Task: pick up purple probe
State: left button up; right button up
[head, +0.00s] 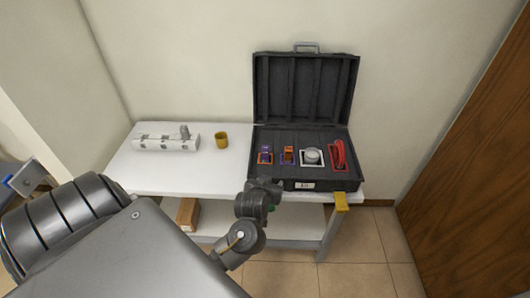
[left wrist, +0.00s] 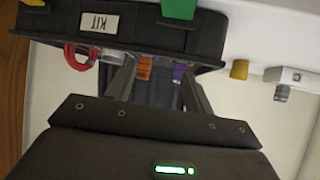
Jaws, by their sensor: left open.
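The purple probe (head: 265,155) lies in the leftmost slot of the open black case (head: 305,90) on the table. In the left wrist view the purple probe (left wrist: 179,72) shows close to the right finger. My left gripper (head: 262,184) is at the case's front edge, just in front of the purple probe; its fingertips are hard to make out in the head view. In the left wrist view my left gripper (left wrist: 158,70) is open and empty, with the orange probe (left wrist: 145,68) and the purple probe between its fingers. My right gripper is not in view.
The orange probe (head: 288,156) sits just right of the purple one, then a round grey item (head: 312,156) and red leads (head: 339,155). The case lid stands open behind.

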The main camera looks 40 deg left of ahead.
aim_at(265, 150)
pick_arm(q)
jog(key=w+a+r+n+y, duration=0.1)
jog(key=a, duration=0.1)
jog(key=w+a+r+n+y, duration=0.1)
jog(key=w, duration=0.1)
jog(key=w+a+r+y, duration=0.1)
jog(key=a+y, duration=0.1)
jog(key=shift+w+a+r+n, duration=0.15)
jog(key=shift+a+n, duration=0.15)
jog(key=shift+n, duration=0.1)
jog(key=x, duration=0.5)
jog(key=shift+w+a, duration=0.15)
jog(key=shift+w, duration=0.05)
jog(key=shift+w+a, duration=0.2)
jog(key=shift+w, duration=0.05)
jog(key=x, duration=0.4)
jog(key=shift+w+a, duration=0.2)
jog(key=shift+a, duration=0.05)
jog(key=shift+d, duration=0.1)
jog(key=c, duration=1.1)
